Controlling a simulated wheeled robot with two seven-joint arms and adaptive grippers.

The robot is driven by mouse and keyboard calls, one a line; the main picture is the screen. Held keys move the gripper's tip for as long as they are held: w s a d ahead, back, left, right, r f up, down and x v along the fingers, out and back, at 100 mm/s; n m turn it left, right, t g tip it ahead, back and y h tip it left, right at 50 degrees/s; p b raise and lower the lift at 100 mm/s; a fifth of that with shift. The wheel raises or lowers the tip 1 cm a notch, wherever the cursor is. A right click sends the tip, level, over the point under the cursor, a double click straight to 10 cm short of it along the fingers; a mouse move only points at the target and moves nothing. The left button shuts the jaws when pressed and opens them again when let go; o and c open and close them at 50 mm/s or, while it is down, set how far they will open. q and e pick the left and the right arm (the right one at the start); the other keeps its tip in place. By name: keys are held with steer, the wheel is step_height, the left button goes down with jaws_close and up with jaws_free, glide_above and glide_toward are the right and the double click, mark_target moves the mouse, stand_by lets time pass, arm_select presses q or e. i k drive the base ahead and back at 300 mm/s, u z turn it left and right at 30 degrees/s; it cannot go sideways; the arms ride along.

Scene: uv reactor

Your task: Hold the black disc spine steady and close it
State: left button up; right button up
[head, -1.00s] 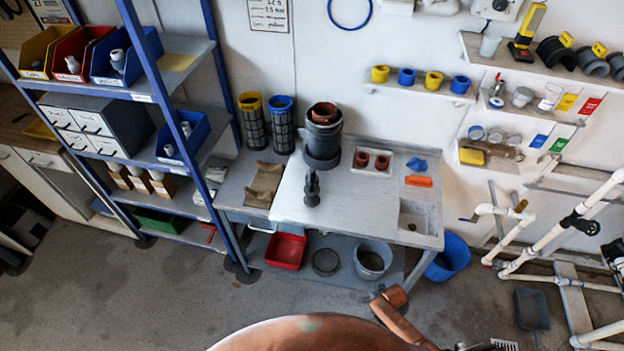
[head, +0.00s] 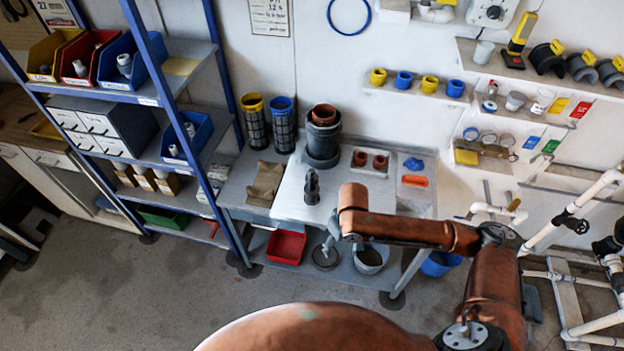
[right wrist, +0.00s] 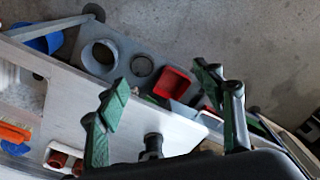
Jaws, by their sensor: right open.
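The black disc spine (head: 312,186) stands upright on the pale top of the workbench (head: 290,205), near its front edge. It is small in the head view, and I cannot tell whether it is open or closed. Its dark upper end (right wrist: 152,145) shows low in the right wrist view. My right gripper (head: 329,243) hangs just in front of the bench edge, to the right of and nearer than the spine. In the right wrist view my right gripper (right wrist: 162,76) has its green-padded fingers spread with nothing between them. My left gripper is out of view.
Behind the spine stand a dark pot stack (head: 322,140) and two mesh cylinders (head: 283,130). Small brown cups (head: 370,160) are to the right. A brown cloth (head: 265,183) lies left. A red bin (head: 286,246) and grey bucket (head: 370,258) sit underneath.

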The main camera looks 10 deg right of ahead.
mark_target(311, 197)
steer(key=i, duration=1.5)
